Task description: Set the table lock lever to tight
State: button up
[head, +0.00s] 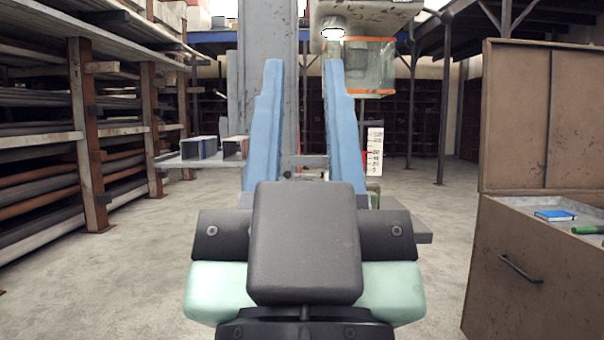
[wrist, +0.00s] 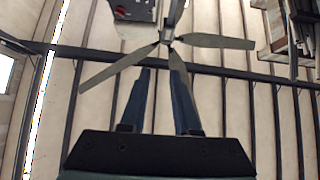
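My gripper (head: 303,64) points upward in the middle of the head view. Its two blue fingers stand apart with nothing between them, so it is open and empty. Behind it stands a machine with a grey column (head: 262,38), a head with a lamp (head: 333,33) and a clear guard with orange edges (head: 370,68). A white scale with a red mark (head: 375,150) shows just right of the fingers. The table lock lever cannot be made out; my arm and fingers cover much of the machine's lower part. In the wrist view my gripper (wrist: 160,72) is open toward the ceiling.
A rack of pipes and bars (head: 60,130) lines the left. Square tubes (head: 199,148) lie on a grey surface left of the fingers. Floor between is clear. A ceiling fan (wrist: 215,41) shows above.

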notch_tip(320, 180, up, 3)
jog(key=p, duration=0.2)
jog(key=shift+p, duration=0.35)
grip_shut()
notch_tip(320, 180, up, 42)
jog(key=p, duration=4.2)
jog(key=shift+r, duration=0.15)
